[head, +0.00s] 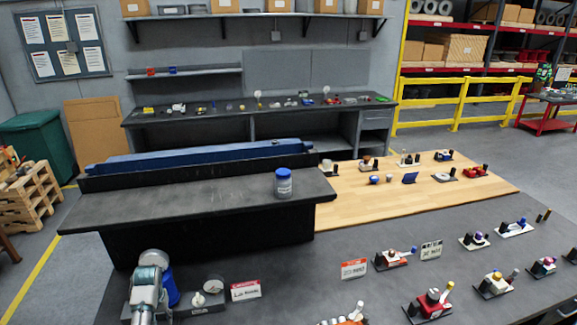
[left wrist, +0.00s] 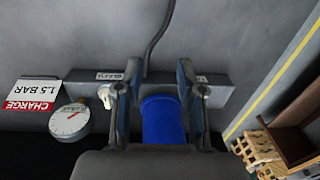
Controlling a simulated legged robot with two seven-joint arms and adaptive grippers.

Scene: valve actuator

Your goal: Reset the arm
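My left gripper (left wrist: 155,80) shows in the left wrist view with its two dark fingers spread apart. A blue rounded piece (left wrist: 163,118) lies between the fingers in the picture; I cannot tell whether they touch it. Behind the fingers runs a grey bar-like base (left wrist: 220,92) with a small white fitting (left wrist: 106,95) and a round white gauge (left wrist: 70,119) with a red needle. In the head view my left arm (head: 148,290) comes in at the lower left, beside the blue piece (head: 172,285) and the gauge (head: 213,284). My right gripper is not in view.
A red-and-white sign (left wrist: 36,95) reading "CHARGE 1.5 BAR" stands by the gauge. Several valve units, one red (head: 432,302), stand on the grey table (head: 300,270) to the right. A raised dark bench (head: 200,192) holds a blue-lidded jar (head: 284,184).

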